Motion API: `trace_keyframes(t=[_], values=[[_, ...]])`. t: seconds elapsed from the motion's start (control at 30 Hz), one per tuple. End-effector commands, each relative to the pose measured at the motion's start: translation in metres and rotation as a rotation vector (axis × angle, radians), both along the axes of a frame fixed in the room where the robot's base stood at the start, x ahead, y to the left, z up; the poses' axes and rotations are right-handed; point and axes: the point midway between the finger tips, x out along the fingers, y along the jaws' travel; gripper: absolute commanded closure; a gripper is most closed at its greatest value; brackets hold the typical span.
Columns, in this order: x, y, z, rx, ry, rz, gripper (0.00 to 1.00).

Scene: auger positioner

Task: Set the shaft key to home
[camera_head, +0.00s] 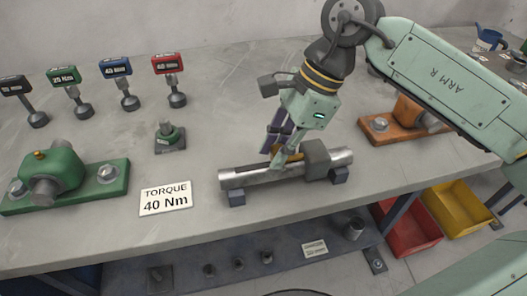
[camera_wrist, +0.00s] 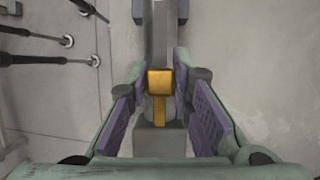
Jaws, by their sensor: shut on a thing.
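The shaft key is a small orange-yellow piece (camera_head: 287,154) at the silver shaft (camera_head: 247,175), left of a dark grey hub (camera_head: 316,158). In the wrist view the key (camera_wrist: 160,82) shows as a block with a narrower stem, in line with the grey shaft (camera_wrist: 163,30). My gripper (camera_head: 279,158) reaches down over the shaft, its purple-padded fingers shut on the key; they stand on both sides of it in the wrist view (camera_wrist: 160,90). Whether the key is seated in a slot is hidden.
Dark blocks (camera_head: 237,198) support the shaft. A "TORQUE 40 Nm" sign (camera_head: 165,199) and a green bearing unit (camera_head: 62,172) are left. Torque drivers (camera_head: 122,84) stand behind. An orange bearing unit (camera_head: 408,118) is right. Red (camera_head: 409,229) and yellow (camera_head: 463,207) bins sit lower.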

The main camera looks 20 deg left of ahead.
Motion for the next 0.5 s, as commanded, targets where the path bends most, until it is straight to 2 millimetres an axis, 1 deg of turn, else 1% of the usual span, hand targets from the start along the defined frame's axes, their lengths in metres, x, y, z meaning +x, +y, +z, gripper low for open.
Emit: trace_keyframes(t=[0.03, 0.2, 0.23, 0.5], values=[[0.0029, -0.003, 0.0003, -0.007, -0.005, -0.007, 1.0], [0.0035, -0.0035, 0.0004, -0.009, -0.007, -0.008, 1.0], [0.0035, -0.0036, 0.0003, -0.01, -0.007, -0.009, 0.79], [0.0022, -0.0024, 0.0002, -0.007, -0.005, -0.005, 0.61]])
